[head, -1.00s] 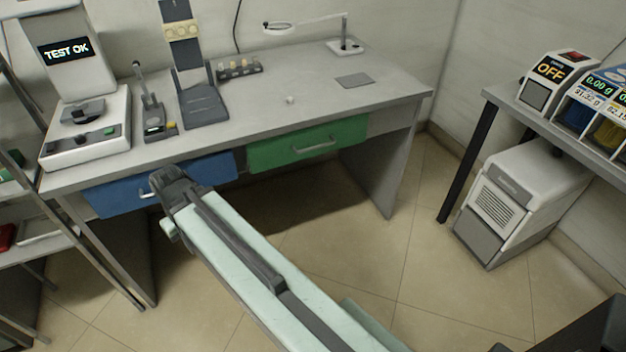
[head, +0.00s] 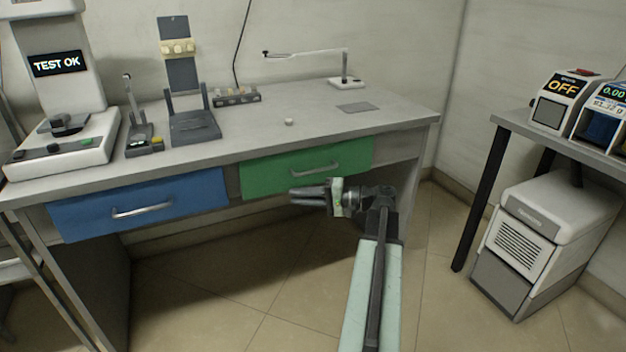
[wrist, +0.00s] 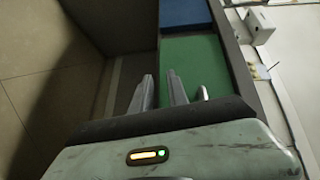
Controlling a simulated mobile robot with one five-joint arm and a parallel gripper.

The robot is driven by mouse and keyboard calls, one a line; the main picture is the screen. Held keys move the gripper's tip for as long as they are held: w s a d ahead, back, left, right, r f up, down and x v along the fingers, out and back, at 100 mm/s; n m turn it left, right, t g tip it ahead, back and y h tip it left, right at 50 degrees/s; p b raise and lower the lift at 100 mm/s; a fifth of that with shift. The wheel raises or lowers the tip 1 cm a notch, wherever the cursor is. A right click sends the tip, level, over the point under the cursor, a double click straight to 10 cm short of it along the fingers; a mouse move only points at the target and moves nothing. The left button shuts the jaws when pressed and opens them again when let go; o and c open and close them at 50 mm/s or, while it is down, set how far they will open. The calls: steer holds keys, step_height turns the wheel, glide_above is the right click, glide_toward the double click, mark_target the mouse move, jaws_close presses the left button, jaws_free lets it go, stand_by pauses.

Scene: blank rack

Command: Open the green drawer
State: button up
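The green drawer (head: 270,172) is under the right part of the grey workbench, and its front looks flush with the bench. Its silver bar handle (head: 316,170) runs across the front. My gripper (head: 293,195) is just below and in front of the handle, fingers pointing left. In the wrist view, the fingers of my gripper (wrist: 161,84) are apart with nothing between them. The green drawer (wrist: 195,62) fills the area ahead and right of them. A pale piece right of the fingers seems to be the handle (wrist: 202,93); it is not between them.
A blue drawer (head: 165,203) with a handle is left of the green one. The workbench (head: 265,141) holds a tester, stands and a lamp. A second table (head: 560,135) and a white-grey floor unit (head: 535,240) stand at right. Floor below the drawers is open.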

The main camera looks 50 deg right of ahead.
mark_target(313, 172)
steer(key=s+d+r+m+t+h, duration=0.1)
steer(key=s+d+r+t, duration=0.35)
steer(key=s+d, duration=0.35)
steer(key=shift+g, duration=0.35)
steer(key=x, duration=0.6)
steer(key=d+x, duration=0.1)
steer(key=x, duration=0.1)
steer(key=shift+w+a+r+p, duration=0.15)
steer(key=shift+w+p, duration=0.2)
steer(key=shift+w, duration=0.25)
jaws_close()
